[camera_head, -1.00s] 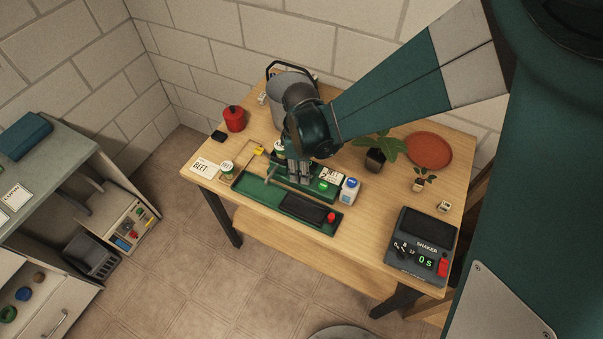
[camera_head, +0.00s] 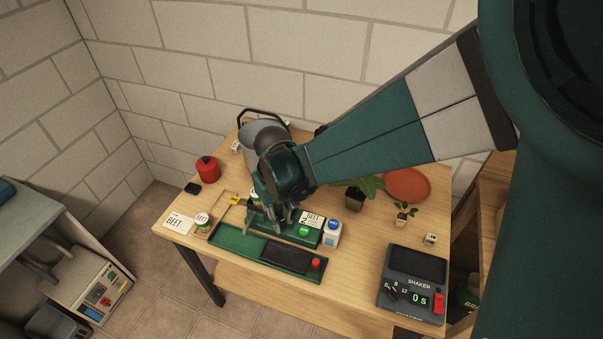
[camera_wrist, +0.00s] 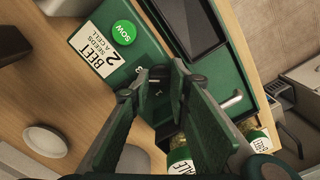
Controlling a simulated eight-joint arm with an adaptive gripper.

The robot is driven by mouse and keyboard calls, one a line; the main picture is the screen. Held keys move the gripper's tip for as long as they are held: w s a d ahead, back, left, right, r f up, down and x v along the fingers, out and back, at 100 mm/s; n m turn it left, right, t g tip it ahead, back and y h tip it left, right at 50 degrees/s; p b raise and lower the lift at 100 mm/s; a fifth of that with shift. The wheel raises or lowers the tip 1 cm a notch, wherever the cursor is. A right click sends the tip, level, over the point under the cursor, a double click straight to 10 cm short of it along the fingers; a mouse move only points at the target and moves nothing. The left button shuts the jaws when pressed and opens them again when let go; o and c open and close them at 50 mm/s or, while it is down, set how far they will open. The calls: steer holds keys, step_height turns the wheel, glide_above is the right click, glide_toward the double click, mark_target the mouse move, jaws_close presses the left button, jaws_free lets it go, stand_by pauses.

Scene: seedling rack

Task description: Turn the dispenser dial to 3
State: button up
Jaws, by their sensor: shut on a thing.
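The green seed dispenser (camera_head: 318,241) stands at the back of a long green tray (camera_head: 232,240) on the table. It has a "BEET 2 SEEDS A CELL" card (camera_wrist: 97,52) and a round green SOW button (camera_wrist: 123,33), both beside the dial. My gripper (camera_wrist: 168,76) points down at the dispenser's top, its fingertips close together on the small dark dial (camera_wrist: 158,72). The fingers hide most of the dial. In the head view, my gripper (camera_head: 267,222) covers the dial.
A blue-capped white bottle (camera_head: 332,235) stands close right of the dispenser. A dark panel (camera_head: 285,256) and red button (camera_head: 316,263) are at the tray's front.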

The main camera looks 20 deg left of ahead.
steer(key=shift+m, duration=0.7)
steer(key=o, duration=0.9)
steer(key=shift+n, duration=0.3)
